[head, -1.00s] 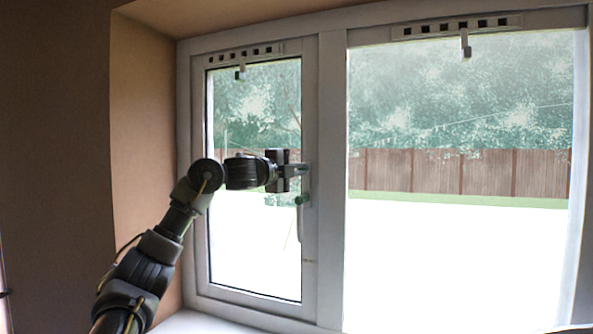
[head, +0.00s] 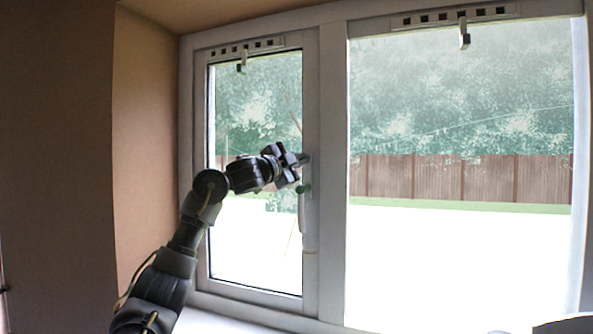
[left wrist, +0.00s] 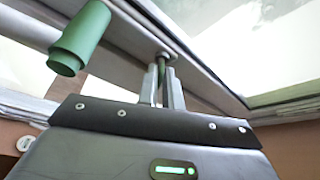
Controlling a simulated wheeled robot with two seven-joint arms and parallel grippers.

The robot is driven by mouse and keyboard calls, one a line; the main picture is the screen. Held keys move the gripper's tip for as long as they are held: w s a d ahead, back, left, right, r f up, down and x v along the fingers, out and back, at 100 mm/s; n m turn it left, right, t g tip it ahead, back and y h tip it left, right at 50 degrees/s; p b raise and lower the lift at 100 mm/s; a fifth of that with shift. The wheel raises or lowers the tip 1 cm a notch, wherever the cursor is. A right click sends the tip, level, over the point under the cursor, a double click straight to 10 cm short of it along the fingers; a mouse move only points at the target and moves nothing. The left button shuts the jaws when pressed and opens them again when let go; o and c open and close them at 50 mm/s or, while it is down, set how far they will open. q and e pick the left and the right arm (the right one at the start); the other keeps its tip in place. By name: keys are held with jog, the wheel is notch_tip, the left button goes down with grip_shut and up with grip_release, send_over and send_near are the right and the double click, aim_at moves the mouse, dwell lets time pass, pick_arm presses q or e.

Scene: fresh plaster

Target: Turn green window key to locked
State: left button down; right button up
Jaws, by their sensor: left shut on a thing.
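My left gripper (head: 300,163) is at the right stile of the small window sash, its jaws tilted. In the left wrist view its two narrow fingers (left wrist: 164,82) are shut on a small, dark grey-green stem, which I take to be the window key (left wrist: 166,58). The key's far end meets the white frame, and the fingers hide much of it. A green cylinder (left wrist: 82,40) stands out from the frame beside the fingers, apart from them. It shows just below the gripper in the head view (head: 304,189), above the pale window handle (head: 302,214). My right gripper is not in view.
The white window frame (head: 333,130) has a wide fixed pane on the right. Vent strips with small hanging latches (head: 464,38) run along the top. A brown wall reveal (head: 150,130) is on the left, and a white sill (head: 215,322) lies below.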

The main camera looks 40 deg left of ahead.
pick_arm(q)
jog(key=n+b, duration=0.1)
jog(key=n+y+b, duration=0.1)
jog(key=n, duration=0.1)
jog(key=n+t+b, duration=0.1)
jog(key=shift+d+f+n, duration=0.15)
jog(key=shift+f+n, duration=0.1)
jog(key=shift+n, duration=0.05)
jog(key=n+y+b, duration=0.1)
jog(key=n+y, duration=0.1)
jog(key=n, duration=0.1)
jog(key=shift+n+t+b, duration=0.3)
jog(key=shift+b, duration=0.1)
jog(key=n+y+b, duration=0.1)
jog(key=n, duration=0.1)
jog(key=n+y, duration=0.1)
jog(key=n, duration=0.1)
jog(key=shift+d+r+n+b, duration=0.1)
jog(key=shift+r+n+b, duration=0.05)
jog(key=shift+n+b, duration=0.2)
jog(key=shift+r+n+y+b, duration=0.15)
jog(key=shift+n+y+b, duration=0.3)
jog(key=shift+n+y, duration=1)
jog(key=shift+n, duration=0.5)
jog(key=c, duration=1.6)
grip_release()
